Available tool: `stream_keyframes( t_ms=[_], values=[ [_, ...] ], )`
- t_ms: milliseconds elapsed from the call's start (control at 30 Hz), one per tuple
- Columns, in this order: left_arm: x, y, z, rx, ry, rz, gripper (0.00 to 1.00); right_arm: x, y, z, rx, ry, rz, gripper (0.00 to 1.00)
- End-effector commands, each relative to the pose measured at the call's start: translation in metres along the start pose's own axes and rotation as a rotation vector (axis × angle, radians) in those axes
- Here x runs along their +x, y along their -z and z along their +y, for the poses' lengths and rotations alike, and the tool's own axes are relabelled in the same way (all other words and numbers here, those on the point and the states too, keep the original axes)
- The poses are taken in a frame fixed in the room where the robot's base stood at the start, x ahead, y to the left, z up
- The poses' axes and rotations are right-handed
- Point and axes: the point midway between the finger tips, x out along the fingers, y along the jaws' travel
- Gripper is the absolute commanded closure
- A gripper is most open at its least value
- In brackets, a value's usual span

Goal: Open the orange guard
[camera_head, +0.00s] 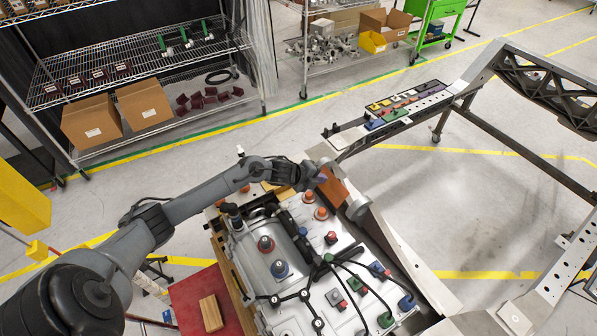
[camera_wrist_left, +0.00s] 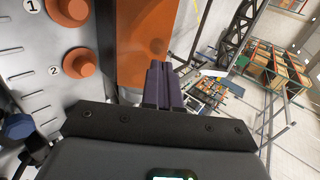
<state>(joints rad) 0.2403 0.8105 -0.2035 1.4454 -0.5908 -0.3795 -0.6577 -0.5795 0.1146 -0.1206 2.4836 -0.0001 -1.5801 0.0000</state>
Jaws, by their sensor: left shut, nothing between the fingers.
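The orange guard (camera_head: 334,187) is a flat orange panel at the far end of the chassis fixture, beside a grey cylinder. In the left wrist view the orange guard (camera_wrist_left: 146,38) fills the upper middle. My left gripper (camera_head: 319,178) is at the guard's left edge in the head view. Its purple fingers (camera_wrist_left: 162,80) are shut with nothing between them, and overlap the guard's lower right edge in the wrist view. I cannot tell whether they touch it. My right gripper is not in view.
Orange knobs marked 1 (camera_wrist_left: 70,9) and 2 (camera_wrist_left: 80,63) stand close beside the guard. The silver housing (camera_head: 262,245) carries more knobs and black cables. A red mat (camera_head: 185,298) with a wooden block (camera_head: 211,313) lies at left. Open floor lies inside the frame at right.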

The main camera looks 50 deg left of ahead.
Motion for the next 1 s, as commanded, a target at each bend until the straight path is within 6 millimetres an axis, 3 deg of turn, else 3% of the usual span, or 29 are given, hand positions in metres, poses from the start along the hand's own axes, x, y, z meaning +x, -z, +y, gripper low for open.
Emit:
stream_keyframes(
  t_ms=[200, 400, 733, 867, 1000],
  values=[
    [-0.043, 0.0, 0.005, 0.008, -0.003, -0.001, 1.0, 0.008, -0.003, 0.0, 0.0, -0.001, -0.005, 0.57],
    [-0.071, -0.001, 0.005, 0.004, -0.002, -0.002, 1.0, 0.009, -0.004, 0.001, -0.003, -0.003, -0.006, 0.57],
    [-0.089, 0.0, 0.005, 0.001, -0.003, -0.001, 1.0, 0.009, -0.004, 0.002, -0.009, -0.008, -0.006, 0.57],
    [-0.086, 0.006, 0.024, -0.016, -0.028, 0.011, 1.0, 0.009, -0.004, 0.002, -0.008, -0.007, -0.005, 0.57],
    [-0.075, 0.037, 0.071, -0.082, -0.077, 0.063, 1.0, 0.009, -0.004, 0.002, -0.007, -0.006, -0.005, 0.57]
  ],
)
